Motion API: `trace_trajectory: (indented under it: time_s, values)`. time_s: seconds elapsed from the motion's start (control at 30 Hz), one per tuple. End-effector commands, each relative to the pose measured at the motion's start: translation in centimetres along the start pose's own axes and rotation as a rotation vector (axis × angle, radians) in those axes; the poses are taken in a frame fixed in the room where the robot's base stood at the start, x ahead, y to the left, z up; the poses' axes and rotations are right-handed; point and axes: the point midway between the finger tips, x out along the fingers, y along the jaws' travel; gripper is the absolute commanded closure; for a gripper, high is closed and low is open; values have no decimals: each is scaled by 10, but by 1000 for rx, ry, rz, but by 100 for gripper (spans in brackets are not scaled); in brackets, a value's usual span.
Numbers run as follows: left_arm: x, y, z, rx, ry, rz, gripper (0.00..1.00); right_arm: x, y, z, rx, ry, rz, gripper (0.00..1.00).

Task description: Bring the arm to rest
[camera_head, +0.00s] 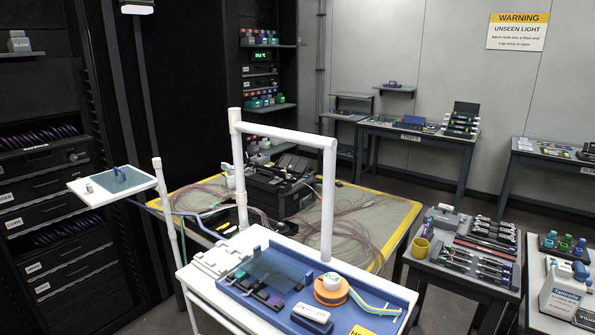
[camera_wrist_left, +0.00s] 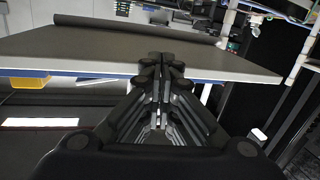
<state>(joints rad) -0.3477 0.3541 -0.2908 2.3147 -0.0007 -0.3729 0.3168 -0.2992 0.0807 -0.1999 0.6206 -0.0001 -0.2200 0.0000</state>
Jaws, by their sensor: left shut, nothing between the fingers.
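My left gripper (camera_wrist_left: 161,62) shows in the left wrist view, with its black fingers together and nothing between them. Its fingertips overlap the edge of a grey flat surface (camera_wrist_left: 90,52) in the picture; I cannot tell whether they touch it. No arm or gripper of mine can be made out in the head view. My right gripper is in neither view.
In the head view, a white cart (camera_head: 193,284) carries a blue tray (camera_head: 396,300) in front. Behind it, a yellow-edged table (camera_head: 405,215) holds a black case (camera_head: 275,190) and loose fibres. A tool cart (camera_head: 430,262) stands right. Dark racks (camera_head: 55,215) stand left.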

Motion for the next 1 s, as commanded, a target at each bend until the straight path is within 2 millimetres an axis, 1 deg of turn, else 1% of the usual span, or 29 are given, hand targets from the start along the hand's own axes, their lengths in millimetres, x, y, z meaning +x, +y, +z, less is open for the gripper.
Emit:
trace_trajectory:
  time_s: [0.03,0.07,0.1,0.17,0.2,0.27,0.3,0.4,0.5,0.6,0.77,0.8,0.97,1.0]
  values:
    - [-6,-8,18,1,-83,-43,100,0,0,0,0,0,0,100]
    - [-10,-12,30,3,-138,-68,100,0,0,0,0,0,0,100]
    - [-17,-19,46,7,-213,-99,100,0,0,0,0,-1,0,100]
    - [-30,-26,70,11,-326,-140,100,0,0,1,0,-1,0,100]
    - [-40,-31,85,13,-402,-165,100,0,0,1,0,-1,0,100]
    - [-58,-36,107,13,-517,-196,100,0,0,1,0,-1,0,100]
    - [-71,-38,120,11,-591,-213,100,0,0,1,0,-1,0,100]
    - [-103,-41,147,6,-754,-242,100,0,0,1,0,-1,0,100]
    - [-133,-40,166,-2,-892,-259,100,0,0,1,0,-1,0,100]
    - [-162,-37,181,-13,-1014,-265,100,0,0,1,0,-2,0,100]
    - [-206,-30,198,-35,-1194,-264,100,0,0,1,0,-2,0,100]
    - [-199,-33,211,-32,-1192,-263,100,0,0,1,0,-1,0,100]
    - [-186,-39,254,-34,-1206,-259,100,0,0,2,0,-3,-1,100]
    - [-184,-40,266,-34,-1211,-258,100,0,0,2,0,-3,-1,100]
